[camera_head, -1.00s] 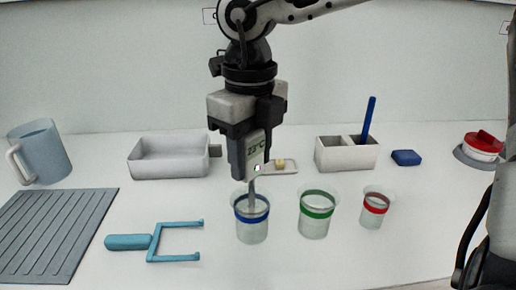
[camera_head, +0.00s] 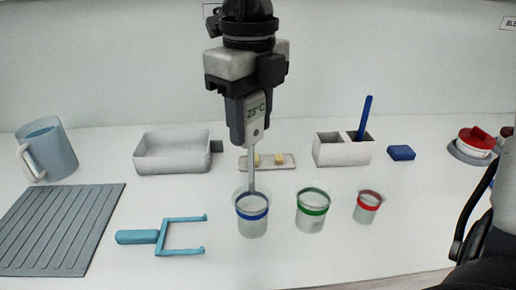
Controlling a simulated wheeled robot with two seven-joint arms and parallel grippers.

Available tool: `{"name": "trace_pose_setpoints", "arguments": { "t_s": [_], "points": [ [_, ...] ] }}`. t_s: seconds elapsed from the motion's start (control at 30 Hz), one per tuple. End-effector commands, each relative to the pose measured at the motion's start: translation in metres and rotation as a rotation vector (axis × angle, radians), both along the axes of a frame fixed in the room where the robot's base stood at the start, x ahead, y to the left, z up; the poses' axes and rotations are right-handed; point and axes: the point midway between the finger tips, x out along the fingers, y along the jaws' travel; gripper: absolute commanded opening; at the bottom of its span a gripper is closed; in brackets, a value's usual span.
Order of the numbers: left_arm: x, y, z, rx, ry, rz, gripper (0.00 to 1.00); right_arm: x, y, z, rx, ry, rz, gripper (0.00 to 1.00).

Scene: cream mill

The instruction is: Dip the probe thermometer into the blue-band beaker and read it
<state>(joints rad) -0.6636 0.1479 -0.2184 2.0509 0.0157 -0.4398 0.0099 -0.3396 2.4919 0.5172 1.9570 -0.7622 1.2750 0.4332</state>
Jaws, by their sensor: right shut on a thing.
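My right gripper (camera_head: 245,100) is shut on the probe thermometer (camera_head: 254,128), a grey body with its thin metal probe pointing down. Its display faces me and appears to read 23°C. The blue-band beaker (camera_head: 252,226) is clear and stands upright on the table directly below. The probe's lower end shows at the beaker's mouth, near the rim; I cannot tell whether it touches the liquid. My left gripper is not in view.
A green-band beaker (camera_head: 312,222) and a red-band beaker (camera_head: 367,214) stand to the right. A teal forked tool (camera_head: 138,237) lies left, beside a grey ribbed mat (camera_head: 60,232). Behind are a white tray (camera_head: 172,165), a small holder with yellow pieces (camera_head: 284,168) and a divided box (camera_head: 343,157).

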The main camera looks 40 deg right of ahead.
Motion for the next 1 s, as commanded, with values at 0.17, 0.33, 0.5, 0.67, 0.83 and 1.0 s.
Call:
{"name": "trace_pose_setpoints", "arguments": {
  "t_s": [0.17, 0.33, 0.5, 0.67, 0.83, 1.0],
  "points": [
    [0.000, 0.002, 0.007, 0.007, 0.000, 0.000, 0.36, 0.000, 0.000, 0.016, -0.001, -0.001, 0.000, 0.22],
    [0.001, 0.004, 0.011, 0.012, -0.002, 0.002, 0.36, 0.000, 0.000, 0.027, 0.000, 0.000, -0.001, 0.22],
    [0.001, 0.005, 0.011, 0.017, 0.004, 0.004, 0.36, 0.000, 0.000, 0.033, 0.000, 0.001, 0.000, 0.22],
    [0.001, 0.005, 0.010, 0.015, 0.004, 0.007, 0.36, 0.000, 0.000, 0.033, 0.000, 0.001, 0.000, 0.22],
    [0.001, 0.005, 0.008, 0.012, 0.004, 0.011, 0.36, 0.000, 0.000, 0.032, -0.001, 0.000, -0.012, 0.22],
    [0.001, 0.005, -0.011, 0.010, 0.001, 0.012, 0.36, 0.001, 0.000, 0.028, -0.002, -0.005, -0.281, 0.22]
  ]
}}
